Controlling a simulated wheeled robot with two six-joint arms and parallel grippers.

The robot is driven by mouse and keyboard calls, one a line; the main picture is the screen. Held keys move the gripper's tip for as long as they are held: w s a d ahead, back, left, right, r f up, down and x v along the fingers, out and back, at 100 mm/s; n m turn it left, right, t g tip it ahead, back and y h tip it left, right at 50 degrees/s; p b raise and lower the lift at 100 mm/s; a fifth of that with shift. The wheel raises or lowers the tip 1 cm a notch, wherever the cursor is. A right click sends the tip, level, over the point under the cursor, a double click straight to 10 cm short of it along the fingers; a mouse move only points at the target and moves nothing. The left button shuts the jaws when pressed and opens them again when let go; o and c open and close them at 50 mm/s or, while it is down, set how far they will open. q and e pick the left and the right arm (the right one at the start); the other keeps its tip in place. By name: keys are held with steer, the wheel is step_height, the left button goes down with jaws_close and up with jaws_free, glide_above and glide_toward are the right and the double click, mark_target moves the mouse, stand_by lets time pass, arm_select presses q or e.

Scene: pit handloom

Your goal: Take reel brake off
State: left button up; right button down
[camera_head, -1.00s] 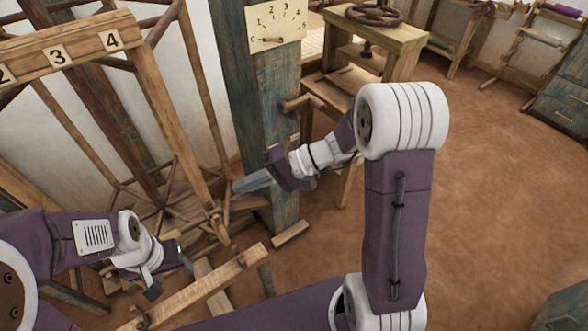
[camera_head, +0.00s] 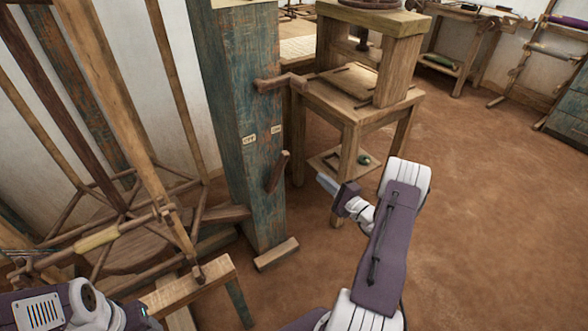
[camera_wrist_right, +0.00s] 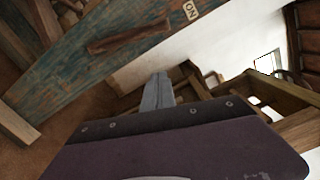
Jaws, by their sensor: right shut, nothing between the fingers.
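The brake lever (camera_head: 277,172) is a short wooden bar on the blue-green post (camera_head: 232,120). It leans with its upper end to the right, below the ON label (camera_head: 275,129); the OFF label (camera_head: 249,139) is to the left. My right gripper (camera_head: 325,183) is shut and empty, right of the lever and apart from it. In the right wrist view the lever (camera_wrist_right: 130,36) lies beyond the shut fingers (camera_wrist_right: 158,88), near the ON label (camera_wrist_right: 191,10). My left gripper (camera_head: 140,317) is partly cut off at the bottom left; its jaws are unclear.
A wooden reel frame (camera_head: 130,130) stands left of the post. A wooden peg handle (camera_head: 281,82) sticks out higher on the post. A press table (camera_head: 345,105) stands behind. A wooden beam (camera_head: 190,285) lies at lower left. Floor at right is clear.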

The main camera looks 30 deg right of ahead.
mark_target(277, 174)
steer(key=shift+a, duration=0.1)
steer(key=w+a+r+b, duration=0.1)
steer(key=w+a+b, duration=0.2)
steer(key=w, duration=0.7)
steer(key=shift+w+a+r, duration=0.2)
steer(key=shift+a+r, duration=0.1)
steer(key=shift+a, duration=0.85)
